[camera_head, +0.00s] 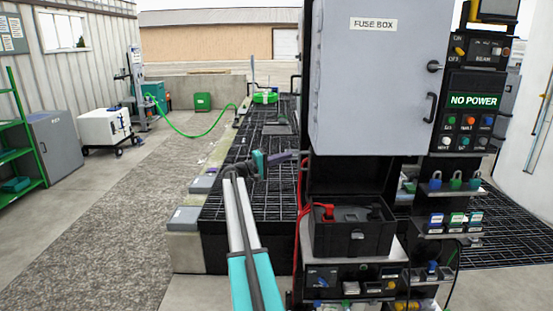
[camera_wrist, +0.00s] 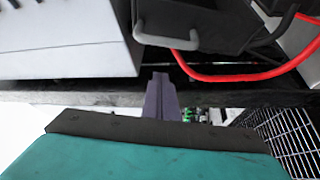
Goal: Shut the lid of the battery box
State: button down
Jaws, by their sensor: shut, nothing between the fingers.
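The black battery box (camera_head: 352,238) stands on a shelf below the fuse box in the head view. Its lid (camera_head: 350,176) is open and stands upright at the back of the box. A red part (camera_head: 325,210) shows inside the box. My gripper (camera_head: 292,156), with purple fingers, is left of the raised lid and higher than the box, apart from the box. Its fingers (camera_wrist: 160,95) are shut and empty in the wrist view. A dark body with a grey handle (camera_wrist: 168,42) shows there beyond the fingertips; I cannot tell whether it is the lid.
The grey fuse box (camera_head: 365,85) hangs directly above the battery box. Red cables (camera_head: 303,195) run down at the box's left; a red cable (camera_wrist: 235,77) also crosses the wrist view. A shelf with padlocks (camera_head: 455,182) is at the right. Open floor lies left.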

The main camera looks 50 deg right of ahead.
jog(key=shift+s+a+f+p, duration=0.15)
jog(key=shift+s+p, duration=0.5)
jog(key=shift+s, duration=0.35)
jog(key=shift+s+f+p, duration=0.1)
jog(key=shift+s+p, duration=0.55)
jog(key=shift+s, duration=0.35)
